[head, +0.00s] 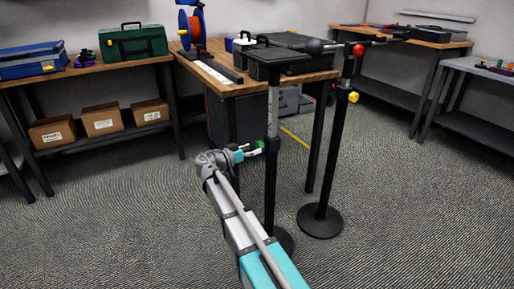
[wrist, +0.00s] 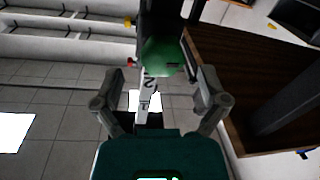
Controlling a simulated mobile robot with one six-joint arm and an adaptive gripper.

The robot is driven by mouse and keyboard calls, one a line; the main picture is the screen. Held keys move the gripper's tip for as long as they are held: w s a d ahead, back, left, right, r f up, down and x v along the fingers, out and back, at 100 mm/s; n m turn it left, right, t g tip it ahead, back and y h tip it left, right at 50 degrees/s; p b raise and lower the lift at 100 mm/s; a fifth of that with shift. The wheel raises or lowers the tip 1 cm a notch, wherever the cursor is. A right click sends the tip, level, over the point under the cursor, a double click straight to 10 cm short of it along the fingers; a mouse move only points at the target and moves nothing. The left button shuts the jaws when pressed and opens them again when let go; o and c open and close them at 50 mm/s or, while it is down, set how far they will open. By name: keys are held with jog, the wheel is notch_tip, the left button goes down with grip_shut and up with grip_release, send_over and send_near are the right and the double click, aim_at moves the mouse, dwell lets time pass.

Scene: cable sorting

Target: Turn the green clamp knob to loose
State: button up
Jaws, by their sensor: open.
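The green clamp knob (head: 260,144) sits on the side of a black upright stand (head: 270,180), below a pale scale-marked section of its post. My gripper (head: 248,152) is at the knob's left in the head view, very close to it. In the wrist view the green knob (wrist: 161,57) is round and lies just beyond and between the fingertips of my open gripper (wrist: 161,80). No finger visibly touches it. The knob's far side and its clamp are hidden in the wrist view.
A second stand (head: 322,185) with a red knob (head: 358,50) and a yellow knob (head: 353,97) stands to the right. A wooden table (head: 235,88) with a black case (head: 285,45) is close behind. Grey carpet (head: 120,220) is clear to the left.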

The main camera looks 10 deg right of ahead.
aim_at(257, 147)
jog(key=shift+x, duration=1.5)
jog(key=shift+d, duration=0.1)
jog(key=c, duration=1.1)
jog(key=shift+c, duration=0.2)
jog(key=shift+s+n, duration=0.1)
jog(key=shift+n, duration=0.4)
jog(key=o, duration=1.1)
jog(key=shift+o, duration=0.2)
